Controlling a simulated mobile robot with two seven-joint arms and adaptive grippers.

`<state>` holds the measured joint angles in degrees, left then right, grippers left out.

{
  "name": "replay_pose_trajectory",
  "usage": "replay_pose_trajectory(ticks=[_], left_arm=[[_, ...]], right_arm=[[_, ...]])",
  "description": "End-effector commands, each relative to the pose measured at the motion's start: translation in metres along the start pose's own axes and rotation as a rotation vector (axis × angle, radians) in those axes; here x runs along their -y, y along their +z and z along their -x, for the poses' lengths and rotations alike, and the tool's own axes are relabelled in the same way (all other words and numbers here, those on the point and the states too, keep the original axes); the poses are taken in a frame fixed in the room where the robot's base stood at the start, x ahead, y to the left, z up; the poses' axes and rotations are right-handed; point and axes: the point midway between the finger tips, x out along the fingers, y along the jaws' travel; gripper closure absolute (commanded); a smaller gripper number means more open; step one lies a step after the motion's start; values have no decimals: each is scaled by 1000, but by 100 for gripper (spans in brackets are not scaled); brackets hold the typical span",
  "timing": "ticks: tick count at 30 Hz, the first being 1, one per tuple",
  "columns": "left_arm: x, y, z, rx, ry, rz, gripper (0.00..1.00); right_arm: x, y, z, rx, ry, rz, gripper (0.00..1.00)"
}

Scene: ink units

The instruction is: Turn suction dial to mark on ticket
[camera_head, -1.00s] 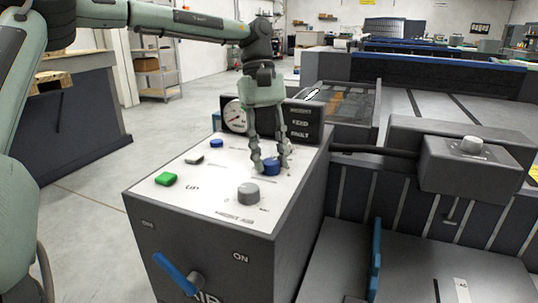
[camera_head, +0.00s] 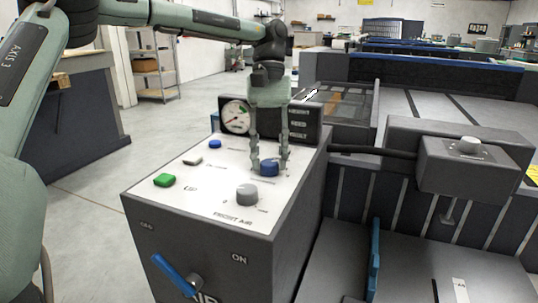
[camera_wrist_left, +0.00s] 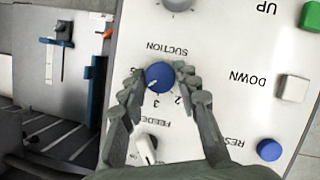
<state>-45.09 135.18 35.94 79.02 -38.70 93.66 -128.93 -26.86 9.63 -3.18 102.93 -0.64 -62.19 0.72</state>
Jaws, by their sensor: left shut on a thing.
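The blue suction dial (camera_head: 269,169) sits on the white top panel of the grey console (camera_head: 208,178). In the left wrist view the dial (camera_wrist_left: 158,77) is beside the word SUCTION, and its white pointer is toward the lower left, near the printed 3. My left gripper (camera_head: 270,163) reaches down from above and is shut on the dial, one finger on each side. The fingers hide part of the scale. A small white slip (camera_head: 461,290) with a dark mark lies at the lower right; I cannot tell whether it is the ticket. My right gripper is not in view.
A grey knob (camera_head: 247,194) stands in front of the dial. Green (camera_head: 164,180), white (camera_head: 192,160) and blue (camera_head: 214,144) buttons are to the left. A gauge (camera_head: 235,117) and dark sign (camera_head: 306,121) stand behind. A blue lever (camera_head: 174,274) is on the console's front.

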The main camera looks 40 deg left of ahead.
Motion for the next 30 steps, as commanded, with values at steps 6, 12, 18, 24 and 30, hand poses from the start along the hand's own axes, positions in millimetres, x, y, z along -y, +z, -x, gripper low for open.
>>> replay_pose_trajectory(ticks=[6,12,18,24,30], left_arm=[[0,0,0,-1,0,1,60],[0,0,0,0,0,1,48],[0,0,1,-1,0,2,48],[0,-1,24,-4,2,3,48],[-1,-1,67,-4,2,3,48]], right_arm=[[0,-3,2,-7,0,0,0],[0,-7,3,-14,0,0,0],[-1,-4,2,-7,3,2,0],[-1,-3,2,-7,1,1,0],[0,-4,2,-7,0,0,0]])
